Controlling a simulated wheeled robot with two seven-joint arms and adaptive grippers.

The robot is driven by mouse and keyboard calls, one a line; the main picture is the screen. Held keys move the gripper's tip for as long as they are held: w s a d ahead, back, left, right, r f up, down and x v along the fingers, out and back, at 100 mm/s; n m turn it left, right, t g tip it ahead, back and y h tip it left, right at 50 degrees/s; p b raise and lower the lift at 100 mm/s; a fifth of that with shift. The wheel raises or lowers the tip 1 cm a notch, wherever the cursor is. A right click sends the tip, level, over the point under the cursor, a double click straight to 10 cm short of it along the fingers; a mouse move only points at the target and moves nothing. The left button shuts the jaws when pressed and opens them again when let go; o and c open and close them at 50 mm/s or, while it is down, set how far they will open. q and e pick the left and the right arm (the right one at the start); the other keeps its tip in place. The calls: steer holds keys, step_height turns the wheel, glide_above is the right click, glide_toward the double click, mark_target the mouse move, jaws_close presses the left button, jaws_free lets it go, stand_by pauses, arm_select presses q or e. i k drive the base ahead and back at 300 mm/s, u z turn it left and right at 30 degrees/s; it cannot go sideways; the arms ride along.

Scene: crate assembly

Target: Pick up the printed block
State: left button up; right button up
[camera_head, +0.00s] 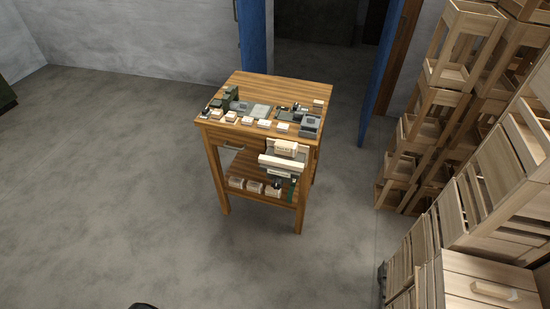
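A wooden table (262,86) stands in the middle of the room with several small pale blocks on its top. A pale block with dark marks like print (286,147) sits at the table's front right, above a white-edged drawer or tray (281,163). The marks are too small to read. Several similar pale blocks (254,186) stand on the table's lower shelf. I cannot tell for certain which one is the printed block. Neither of my grippers is recognisable in view, and nothing touches the blocks.
Grey box-like items (309,126) and a dark green item (231,93) share the crowded tabletop. Wooden crates (440,134) are stacked along the right side. A blue door (252,36) stands open behind the table. The grey floor (120,170) is clear to the left and in front.

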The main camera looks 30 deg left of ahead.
mark_target(284, 148)
steer(key=k, duration=0.2)
steer(key=u, duration=1.05)
